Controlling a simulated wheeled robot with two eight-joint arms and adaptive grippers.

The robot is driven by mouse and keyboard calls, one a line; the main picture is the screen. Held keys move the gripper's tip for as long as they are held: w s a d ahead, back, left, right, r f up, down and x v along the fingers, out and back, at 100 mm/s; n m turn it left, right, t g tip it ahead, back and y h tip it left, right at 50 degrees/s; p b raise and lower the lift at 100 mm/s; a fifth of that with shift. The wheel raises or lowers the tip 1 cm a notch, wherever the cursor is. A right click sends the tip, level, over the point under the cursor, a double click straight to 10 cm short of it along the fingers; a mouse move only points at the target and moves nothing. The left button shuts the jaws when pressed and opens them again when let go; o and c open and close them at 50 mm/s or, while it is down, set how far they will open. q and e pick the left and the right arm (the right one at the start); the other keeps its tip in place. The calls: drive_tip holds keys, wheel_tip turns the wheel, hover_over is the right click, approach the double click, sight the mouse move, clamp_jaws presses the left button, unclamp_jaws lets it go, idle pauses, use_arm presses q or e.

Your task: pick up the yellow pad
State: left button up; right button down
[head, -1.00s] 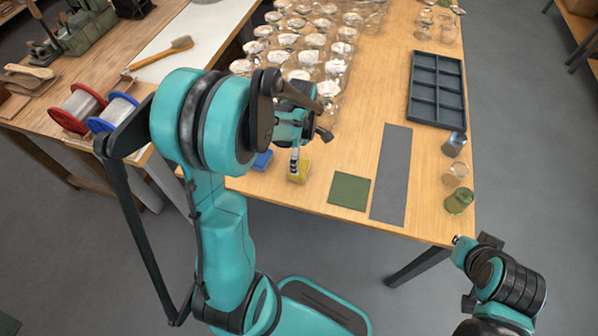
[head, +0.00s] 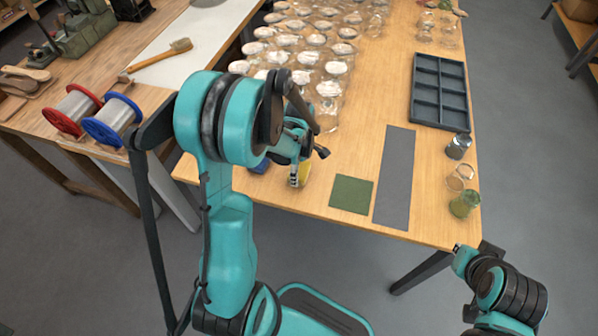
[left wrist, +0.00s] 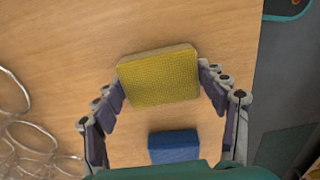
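The yellow pad (left wrist: 160,77) is between the two fingertips of my left gripper (left wrist: 161,82) in the left wrist view, with a fingertip against each side edge. It looks tilted and larger than the blue pad (left wrist: 175,147), so it seems to be off the table. In the head view the yellow pad (head: 305,173) shows only partly behind my left gripper (head: 296,181). The blue pad is mostly hidden there by my arm. My right gripper (head: 462,252) is beyond the front right table edge; its fingers are not clear.
A green mat (head: 351,194) and a grey strip (head: 396,178) lie right of the pads. Several glass jars (head: 320,62) crowd the back of the table.

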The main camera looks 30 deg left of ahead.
use_arm(q)
drive_tip(key=shift+r, duration=0.1)
drive_tip(key=shift+c, duration=0.4)
wheel_tip(320, 180, up, 5)
drive_tip(key=shift+f+p, duration=0.2)
drive_tip(key=shift+p, duration=1.05)
drive_tip(key=d+r+p, duration=0.3)
drive_tip(key=d+r, duration=0.3)
drive_tip(key=d, duration=0.5)
drive_tip(key=shift+d, duration=0.35)
drive_tip(key=shift+r, duration=0.1)
drive_tip(key=shift+o, duration=1.1)
drive_tip(key=shift+c, duration=1.1)
